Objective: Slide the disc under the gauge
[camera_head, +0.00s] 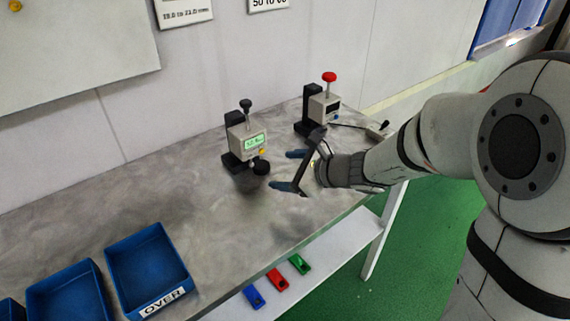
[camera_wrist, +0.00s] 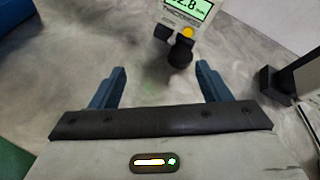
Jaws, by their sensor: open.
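A gauge (camera_head: 243,139) with a lit green display, a yellow button and a black top knob stands on the grey bench. It also shows, cut off, at the top of the wrist view (camera_wrist: 188,18). A dark round part (camera_head: 261,167) sits low at its front; I cannot tell whether it is the disc or part of the gauge. I make out no other disc. My gripper (camera_head: 290,170) is open, low over the bench to the right of this gauge. In the wrist view, bare bench shows between the blue fingers (camera_wrist: 161,68), with the gauge beyond them.
A second gauge (camera_head: 323,106) with a red knob stands behind my gripper, near the wall. Blue bins (camera_head: 150,268), one marked OVER, sit at the front left. Blue, red and green pieces (camera_head: 277,279) lie on the lower shelf (camera_head: 335,245). The bench's left middle (camera_head: 150,200) is clear.

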